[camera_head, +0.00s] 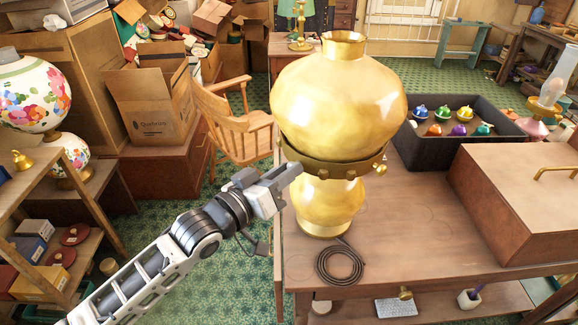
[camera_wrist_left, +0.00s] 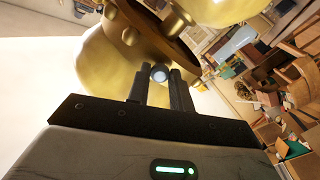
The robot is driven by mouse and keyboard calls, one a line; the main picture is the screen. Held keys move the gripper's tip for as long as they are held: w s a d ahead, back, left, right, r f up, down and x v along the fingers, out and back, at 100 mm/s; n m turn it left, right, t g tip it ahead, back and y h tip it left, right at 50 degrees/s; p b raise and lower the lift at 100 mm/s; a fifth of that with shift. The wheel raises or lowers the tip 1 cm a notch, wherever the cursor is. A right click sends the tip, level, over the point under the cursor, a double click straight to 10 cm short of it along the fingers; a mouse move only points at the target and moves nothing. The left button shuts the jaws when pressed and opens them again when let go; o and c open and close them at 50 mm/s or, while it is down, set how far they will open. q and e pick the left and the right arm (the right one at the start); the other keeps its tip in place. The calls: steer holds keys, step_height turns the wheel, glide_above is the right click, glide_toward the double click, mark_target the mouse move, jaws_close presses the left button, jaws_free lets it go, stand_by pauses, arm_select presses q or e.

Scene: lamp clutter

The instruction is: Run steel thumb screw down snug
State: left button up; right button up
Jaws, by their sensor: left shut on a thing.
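A large golden lamp (camera_head: 338,95) stands upright on the wooden table, with a brass ring collar (camera_head: 335,170) around its waist. My left gripper (camera_head: 291,172) reaches the left side of this collar. In the left wrist view the dark fingers of my left gripper (camera_wrist_left: 160,84) are shut on a small round steel thumb screw (camera_wrist_left: 160,73), right at the collar (camera_wrist_left: 160,38). How far the screw is in, and whether it touches the collar, is hidden. Brass knobs (camera_wrist_left: 130,36) sit on the collar beside it. My right gripper is not in view.
A coiled dark cord (camera_head: 340,262) lies in front of the lamp on the table (camera_head: 420,235). A wooden box (camera_head: 520,200) and a black tray (camera_head: 415,150) of colourful small items stand to the right. A wooden chair (camera_head: 228,125) is behind, left of the lamp.

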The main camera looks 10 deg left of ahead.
arm_select(q)
steer(key=shift+m, duration=0.5)
steer(key=m, duration=0.3)
steer(key=shift+p, duration=0.4)
steer(key=shift+m, duration=0.3)
